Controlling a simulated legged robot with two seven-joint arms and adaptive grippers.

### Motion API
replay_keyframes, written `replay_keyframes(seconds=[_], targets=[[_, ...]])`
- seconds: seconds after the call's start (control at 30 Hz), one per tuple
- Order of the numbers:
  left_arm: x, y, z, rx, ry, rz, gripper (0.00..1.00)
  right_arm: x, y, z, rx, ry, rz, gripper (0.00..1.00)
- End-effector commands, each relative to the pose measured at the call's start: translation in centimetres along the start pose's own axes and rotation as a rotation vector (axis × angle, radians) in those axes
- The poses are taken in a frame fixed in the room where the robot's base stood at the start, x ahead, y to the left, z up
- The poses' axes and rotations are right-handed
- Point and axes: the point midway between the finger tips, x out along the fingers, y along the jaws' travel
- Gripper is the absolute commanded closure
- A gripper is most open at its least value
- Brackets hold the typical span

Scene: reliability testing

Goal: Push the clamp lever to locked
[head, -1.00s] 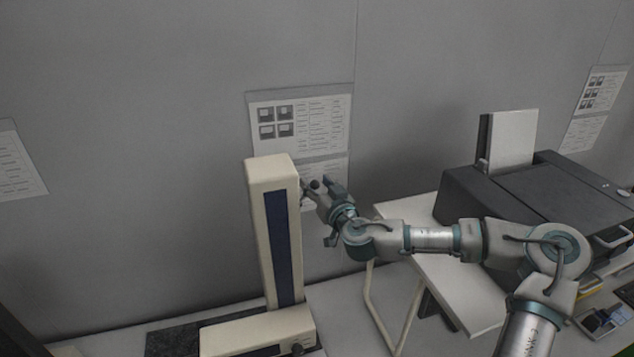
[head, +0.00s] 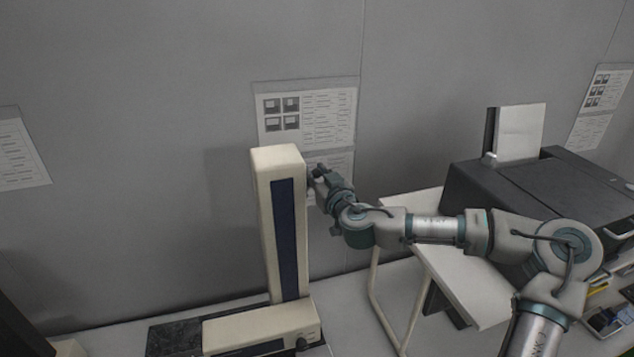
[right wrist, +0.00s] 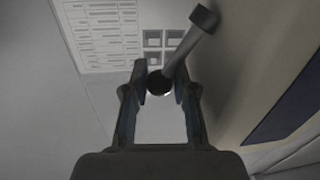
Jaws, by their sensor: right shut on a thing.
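The clamp lever is a grey bar (right wrist: 190,45) ending in a dark round knob (right wrist: 158,82), seen in the right wrist view. It stands at the right side of a tall cream column with a dark blue front strip (head: 287,235). My right gripper (head: 318,176) is beside the column's upper right side in the head view. In the right wrist view its two fingers (right wrist: 161,80) are shut on the lever at the knob. In the head view the lever is small and mostly hidden by the fingers. My left gripper is not in view.
The column rises from a cream base with a small dark knob (head: 301,344), on a dark slab (head: 175,338). A white side table (head: 470,290) and a black printer (head: 540,190) stand at the right. Printed sheets (head: 305,115) hang on the grey wall behind.

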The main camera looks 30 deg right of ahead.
Motion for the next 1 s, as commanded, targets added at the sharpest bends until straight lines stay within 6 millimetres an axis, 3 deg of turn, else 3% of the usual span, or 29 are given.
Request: replay_keyframes(seconds=[0.03,0.3,0.33,0.4,0.43,1.0], targets=[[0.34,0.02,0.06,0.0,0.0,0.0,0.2,0.03,-0.15,0.66,-0.018,-0.013,-0.002,1.0],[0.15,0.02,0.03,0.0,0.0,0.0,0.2,0.01,-0.21,0.46,-0.024,-0.015,-0.003,1.0],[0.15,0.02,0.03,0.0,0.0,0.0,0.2,0.01,-0.21,0.47,-0.024,-0.015,-0.003,0.69],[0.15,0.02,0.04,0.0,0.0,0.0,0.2,0.01,-0.22,0.43,-0.024,-0.014,-0.004,0.51],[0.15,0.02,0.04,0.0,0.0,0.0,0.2,0.0,-0.22,0.39,-0.024,-0.013,-0.004,0.48],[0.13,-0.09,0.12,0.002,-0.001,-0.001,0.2,-0.15,-0.55,-0.2,-0.023,-0.003,-0.005,0.48]])
